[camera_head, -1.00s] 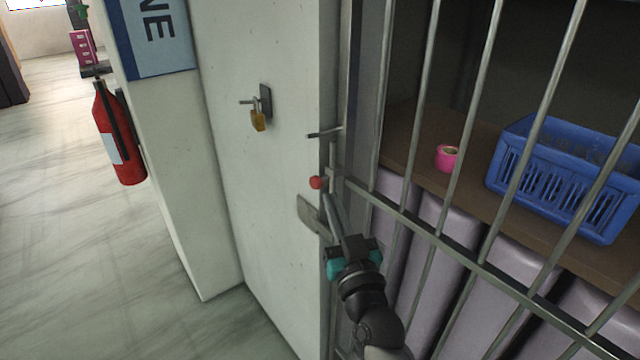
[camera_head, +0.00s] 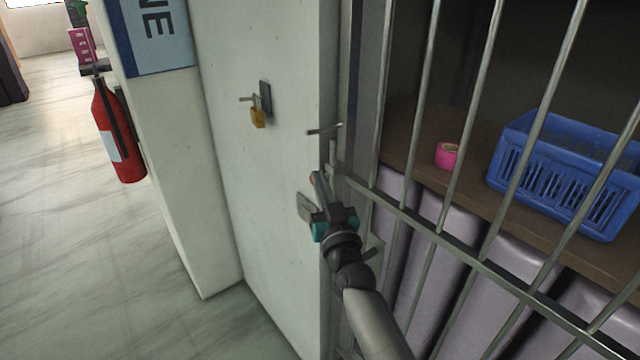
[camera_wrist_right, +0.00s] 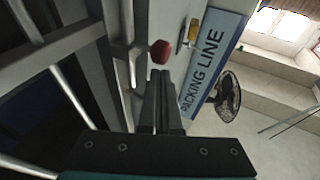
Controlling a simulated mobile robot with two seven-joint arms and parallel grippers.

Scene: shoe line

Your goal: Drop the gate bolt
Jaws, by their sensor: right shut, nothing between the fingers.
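The gate bolt (camera_head: 333,152) is a thin upright metal rod at the edge of the barred gate (camera_head: 455,235), with a short crossbar on top. A red knob (camera_head: 313,178) beside the bolt is mostly covered by my right gripper (camera_head: 318,180) in the head view. In the right wrist view the red knob (camera_wrist_right: 160,52) stands just beyond the closed fingertips (camera_wrist_right: 162,74). The right gripper is shut and empty, its fingers pointing up and left at the knob. I cannot tell whether they touch it. My left gripper is not in view.
A brass padlock (camera_head: 257,117) hangs from a hasp on the white post. A metal plate (camera_head: 306,207) sits below the knob. Behind the bars, a blue crate (camera_head: 550,185) and a pink tape roll (camera_head: 446,156) rest on a shelf. A fire extinguisher (camera_head: 118,135) is at left.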

